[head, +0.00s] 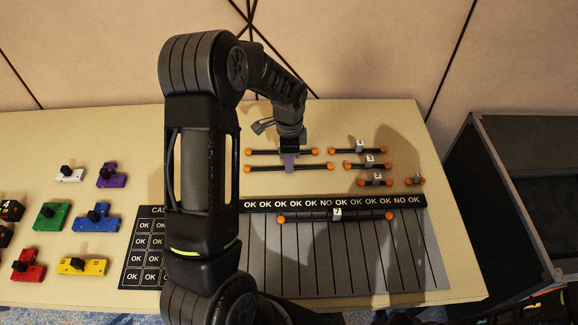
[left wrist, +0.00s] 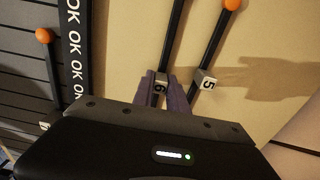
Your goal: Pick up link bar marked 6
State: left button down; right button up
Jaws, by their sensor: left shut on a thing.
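The link bar marked 6 (head: 265,168) is a dark rod with orange ball ends at the middle of the table in the head view. My left gripper (head: 289,162) reaches down from above and is shut on it near its middle. In the left wrist view the purple fingers of my left gripper (left wrist: 166,92) are on either side of the white block with the 6 (left wrist: 159,88). I cannot tell whether the bar touches the table. My right gripper is not in view.
The bar marked 5 (head: 265,151) lies parallel just behind; its block (left wrist: 206,79) is close to my fingers. Shorter bars (head: 373,164) lie to the right. The bar marked 7 (head: 360,216) lies on the striped board (head: 330,262) in front. Coloured blocks (head: 95,217) stand at the left.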

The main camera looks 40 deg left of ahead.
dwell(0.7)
pick_arm(q)
notch_tip(320, 180, up, 10)
jog(key=shift+b, duration=0.5)
dwell(0.4)
